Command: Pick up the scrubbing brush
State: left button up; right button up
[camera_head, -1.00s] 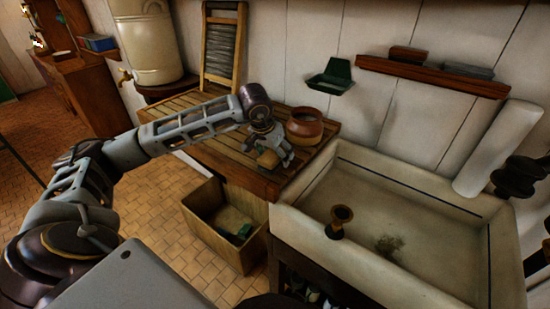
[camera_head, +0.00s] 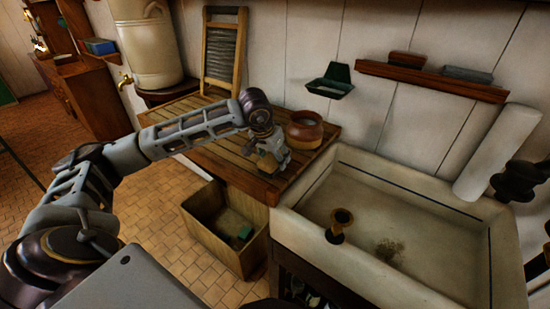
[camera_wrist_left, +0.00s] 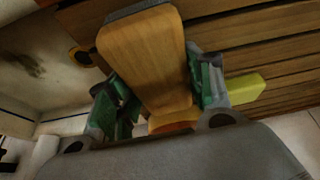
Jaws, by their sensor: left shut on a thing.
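The scrubbing brush (camera_wrist_left: 148,60) shows in the left wrist view as a smooth wooden block with a dark grey edge at its far end. My left gripper (camera_wrist_left: 160,88) is shut on it, with a green-padded finger on each side. In the head view the left gripper (camera_head: 272,163) is low over the right end of the slatted wooden counter (camera_head: 215,148), in front of the brown pot. The brush (camera_head: 266,164) is small there and mostly covered by the fingers. I cannot tell whether it touches the counter. My right gripper is not in view.
A brown pot (camera_head: 305,129) stands close behind the gripper. A yellow block (camera_wrist_left: 246,88) lies beside the right finger in the wrist view. The pale sink (camera_head: 440,250) is to the right. A wooden bin (camera_head: 197,226) stands on the floor below. A washboard (camera_head: 223,55) leans behind.

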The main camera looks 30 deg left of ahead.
pick_arm(q)
jog(key=shift+r, duration=0.15)
jog(key=shift+r+p, duration=0.3)
jog(key=shift+r+b, duration=0.35)
jog(key=shift+r, duration=4.4)
jog(key=o, duration=0.5)
jog(key=c, duration=0.5)
